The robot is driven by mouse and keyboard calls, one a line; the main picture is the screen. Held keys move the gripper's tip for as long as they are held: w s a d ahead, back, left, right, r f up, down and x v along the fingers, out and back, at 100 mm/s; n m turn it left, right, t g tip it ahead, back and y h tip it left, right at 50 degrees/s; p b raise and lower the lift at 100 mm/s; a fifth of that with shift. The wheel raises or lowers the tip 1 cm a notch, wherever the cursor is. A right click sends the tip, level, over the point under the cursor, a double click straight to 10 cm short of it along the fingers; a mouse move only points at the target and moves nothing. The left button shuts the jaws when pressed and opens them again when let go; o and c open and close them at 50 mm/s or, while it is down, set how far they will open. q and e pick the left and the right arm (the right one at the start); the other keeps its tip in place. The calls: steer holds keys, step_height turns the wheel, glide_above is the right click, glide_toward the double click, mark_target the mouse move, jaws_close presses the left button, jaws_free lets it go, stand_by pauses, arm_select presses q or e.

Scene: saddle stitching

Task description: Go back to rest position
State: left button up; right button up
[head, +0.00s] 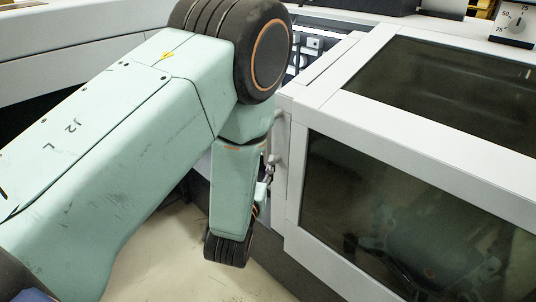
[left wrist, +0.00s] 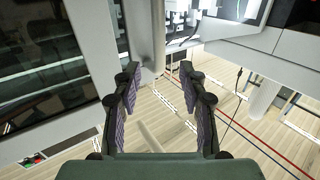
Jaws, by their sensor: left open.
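My left gripper (left wrist: 160,88) is open in the left wrist view. Its two dark fingers with purple ribbed pads stand well apart, with nothing between them. Beyond the fingers are a pale floor and the foot of a light grey machine. In the head view my pale green left arm comes in from the left, bends at a dark round joint and hangs down beside the machine's corner. The left gripper's fingers cannot be made out there. My right gripper shows in neither view.
A light grey machine (head: 357,99) with dark glass panels (head: 440,80) fills the right of the head view, close to my left arm. Pale floor (head: 165,262) is open below the arm. Red and blue lines cross the floor in the left wrist view.

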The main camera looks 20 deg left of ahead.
arm_select(q)
steer(key=shift+f, duration=0.15)
steer(key=s+f+m+g+h, duration=0.2)
steer(key=s+f+g, duration=0.85)
steer(key=f, duration=0.55)
steer(key=s+f+g, duration=0.3)
steer(key=s+f, duration=0.1)
steer(key=s, duration=0.8)
steer(key=s+f+g+h, duration=0.1)
steer(key=s+f+g, duration=0.2)
steer(key=s, duration=1)
steer(key=shift+s+d+f+g+h, duration=0.2)
steer(key=shift+d+f+g+h, duration=0.15)
steer(key=shift+g, duration=0.2)
steer(key=shift+a, duration=0.1)
